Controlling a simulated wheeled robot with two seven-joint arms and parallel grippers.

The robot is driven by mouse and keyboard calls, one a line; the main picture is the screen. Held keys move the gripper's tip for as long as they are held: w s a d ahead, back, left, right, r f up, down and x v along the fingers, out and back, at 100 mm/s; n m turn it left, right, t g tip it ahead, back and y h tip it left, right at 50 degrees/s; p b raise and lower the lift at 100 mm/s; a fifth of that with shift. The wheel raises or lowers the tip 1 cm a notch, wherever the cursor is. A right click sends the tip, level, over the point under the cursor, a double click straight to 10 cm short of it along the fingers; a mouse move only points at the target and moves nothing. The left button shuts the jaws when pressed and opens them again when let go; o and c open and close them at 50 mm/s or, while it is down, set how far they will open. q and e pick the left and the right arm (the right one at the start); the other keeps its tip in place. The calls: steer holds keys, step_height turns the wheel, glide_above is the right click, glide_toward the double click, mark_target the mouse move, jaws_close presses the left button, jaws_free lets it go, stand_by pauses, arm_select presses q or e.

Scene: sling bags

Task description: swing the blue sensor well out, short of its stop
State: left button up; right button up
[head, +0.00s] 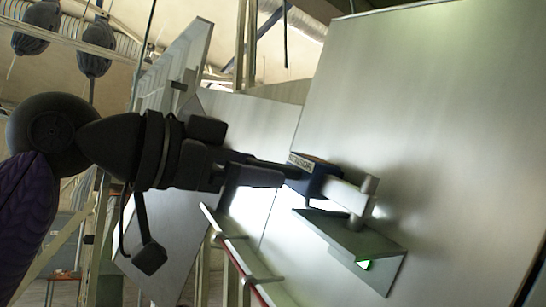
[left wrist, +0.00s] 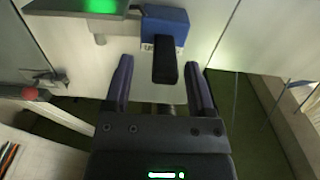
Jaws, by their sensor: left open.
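The blue sensor (head: 318,180) is a small box with a lettered pale strip, on a short light metal arm at a grey panel. A dark bar handle sticks out of it toward me. In the left wrist view the blue sensor (left wrist: 166,25) is at top centre, with the dark handle (left wrist: 165,62) below it. My left gripper (head: 268,173) comes in from the left, close to the sensor. Its fingers are open, one on each side of the handle in the wrist view, with gaps visible. Whether either finger touches it is hard to tell. My right gripper is not in view.
A grey bracket plate (head: 345,238) with a lit green light (head: 363,265) is below the sensor arm. A large metal panel (head: 430,100) fills the right. A rail with a red stripe (head: 240,266) runs at lower centre. Open floor (left wrist: 250,130) shows at right in the wrist view.

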mark_target(296, 177)
arm_select(q)
steer(key=x, duration=0.2)
steer(key=p+x, duration=0.1)
steer(key=shift+w, duration=0.55)
steer(key=shift+s, duration=0.25)
steer(key=shift+w+f, duration=0.1)
steer(key=shift+w, duration=0.05)
steer(key=c, duration=0.6)
jaws_close()
